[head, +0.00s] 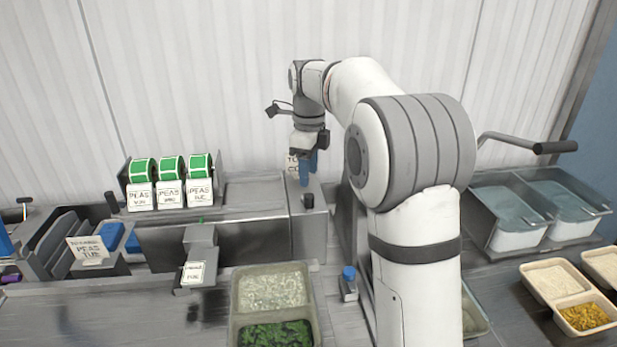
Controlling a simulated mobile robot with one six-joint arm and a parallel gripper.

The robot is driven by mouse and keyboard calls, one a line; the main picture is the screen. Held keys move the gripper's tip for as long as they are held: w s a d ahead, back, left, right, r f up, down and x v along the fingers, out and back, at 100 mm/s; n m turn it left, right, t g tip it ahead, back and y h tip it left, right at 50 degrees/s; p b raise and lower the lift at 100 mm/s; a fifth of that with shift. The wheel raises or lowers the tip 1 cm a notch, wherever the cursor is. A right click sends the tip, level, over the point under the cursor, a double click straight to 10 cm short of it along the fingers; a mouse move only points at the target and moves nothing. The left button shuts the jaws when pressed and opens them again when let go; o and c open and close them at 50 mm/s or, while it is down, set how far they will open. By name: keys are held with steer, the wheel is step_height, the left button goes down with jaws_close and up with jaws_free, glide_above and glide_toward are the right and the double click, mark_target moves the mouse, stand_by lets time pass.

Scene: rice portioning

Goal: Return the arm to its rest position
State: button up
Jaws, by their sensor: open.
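My arm rises in the right half of the head view and bends over to the left. My gripper (308,172) hangs pointing down from its end, above the right end of the steel counter unit. Its blue fingers are small in the picture, and I see nothing held between them. A card with dark print (293,163) stands just behind the fingers and is partly hidden by them; I cannot tell whether they touch it.
Green label rolls (171,168) stand on the unit at left. A two-part tray (234,310) with rice and greens sits in front. Steel bins (507,220) and food trays (527,290) lie right of my arm. A blue-capped item (349,280) stands beside my arm.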

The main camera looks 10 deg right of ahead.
steer(key=s+d+n+t, duration=0.2)
steer(key=s+d+n, duration=0.1)
steer(key=s+n, duration=1.15)
steer(key=s+f+n, duration=0.3)
steer(key=s+n, duration=0.1)
steer(key=s, duration=0.4)
steer(key=s+d+f+n+t, duration=0.1)
steer(key=s+f+n, duration=0.2)
steer(key=s+n, duration=0.2)
steer(key=s, duration=0.3)
steer(key=shift+s+d+f, duration=0.25)
steer(key=shift+f, duration=0.15)
